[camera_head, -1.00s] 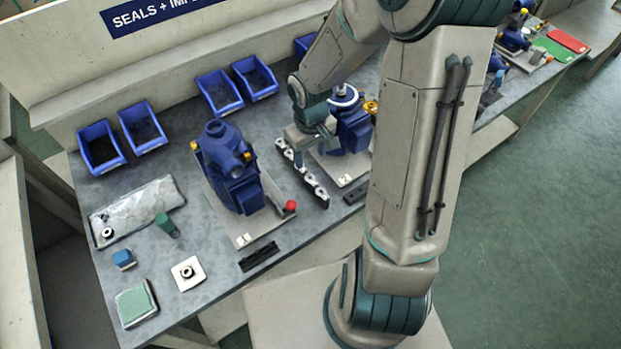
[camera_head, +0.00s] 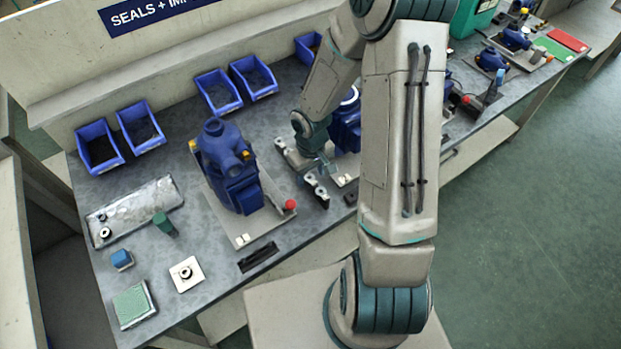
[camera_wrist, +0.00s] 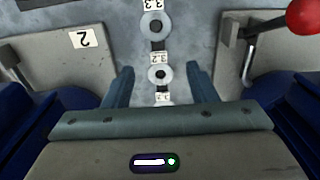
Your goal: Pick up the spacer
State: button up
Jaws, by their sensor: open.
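Several ring-shaped spacers stand in a row on a dark strip on the bench, with number labels beside them. In the wrist view, one pale ring (camera_wrist: 158,75) by the label 3.2 shows between my fingertips, and another ring (camera_wrist: 155,25) by the label 3.3 lies beyond them. A third ring is partly hidden by my gripper body. My gripper (camera_wrist: 160,69) is open, with one finger on each side of the row; I cannot tell its height above it.
A blue pump (camera_head: 230,170) on a plate with a red-knobbed lever (camera_head: 290,205) stands left of the row. Another blue pump (camera_head: 346,127) stands right, partly behind my arm. Blue bins (camera_head: 219,93) line the back. A metal tray (camera_head: 150,205) lies at left.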

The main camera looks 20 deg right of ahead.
jog(key=shift+f+b, duration=0.2)
jog(key=shift+b, duration=0.1)
dwell(0.5)
jog(key=c, duration=1)
